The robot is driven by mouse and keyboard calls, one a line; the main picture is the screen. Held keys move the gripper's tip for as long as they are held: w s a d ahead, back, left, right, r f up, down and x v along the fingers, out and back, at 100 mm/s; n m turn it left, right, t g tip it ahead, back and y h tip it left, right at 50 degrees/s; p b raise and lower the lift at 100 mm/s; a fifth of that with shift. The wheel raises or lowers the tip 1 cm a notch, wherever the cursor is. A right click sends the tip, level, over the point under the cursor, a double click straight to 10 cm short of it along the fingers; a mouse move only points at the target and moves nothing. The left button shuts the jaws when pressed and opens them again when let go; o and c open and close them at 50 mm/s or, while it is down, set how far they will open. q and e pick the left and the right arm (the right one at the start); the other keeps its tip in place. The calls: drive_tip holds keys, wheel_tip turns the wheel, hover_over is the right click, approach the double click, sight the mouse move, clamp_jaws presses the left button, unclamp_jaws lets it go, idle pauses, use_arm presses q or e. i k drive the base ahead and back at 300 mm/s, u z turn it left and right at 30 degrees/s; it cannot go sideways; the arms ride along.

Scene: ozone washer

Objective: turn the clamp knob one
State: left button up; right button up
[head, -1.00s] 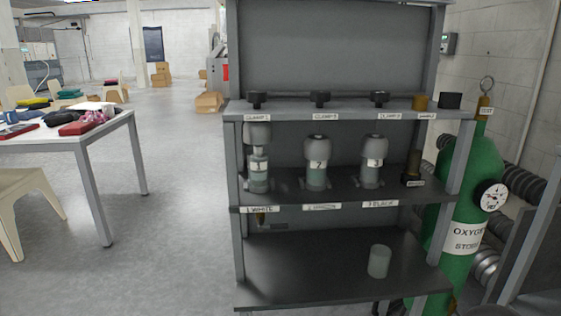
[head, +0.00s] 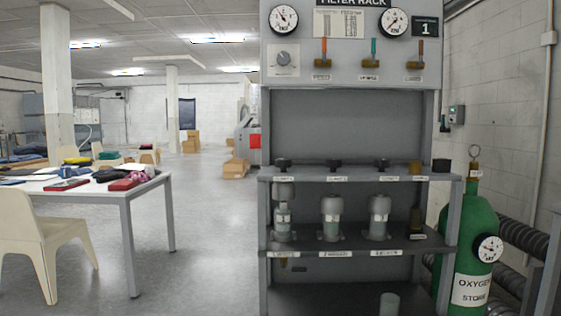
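The clamp one knob (head: 283,163) is a small black knob on the upper shelf of the grey filter rack (head: 264,230), at the left end. A small label (head: 284,179), too small to read now, sits below it on the shelf edge. The clamp two knob (head: 334,164) and clamp three knob (head: 381,164) stand to its right. Below them, filter housings stand on the middle shelf: the first (head: 283,215), second (head: 331,218) and third (head: 378,217). The first one reaches up close under the shelf. Neither of my grippers shows in the head view.
The rack's top panel has two gauges (head: 284,19), a dial (head: 283,59) and several levers (head: 324,50). A green oxygen cylinder (head: 470,235) stands right of the rack. A white table (head: 150,184) and chair (head: 40,240) are at left. The floor (head: 205,265) between is clear.

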sight(283, 163)
drive_tip(key=u, duration=0.15)
drive_tip(key=i, duration=0.9)
drive_tip(key=z, duration=0.15)
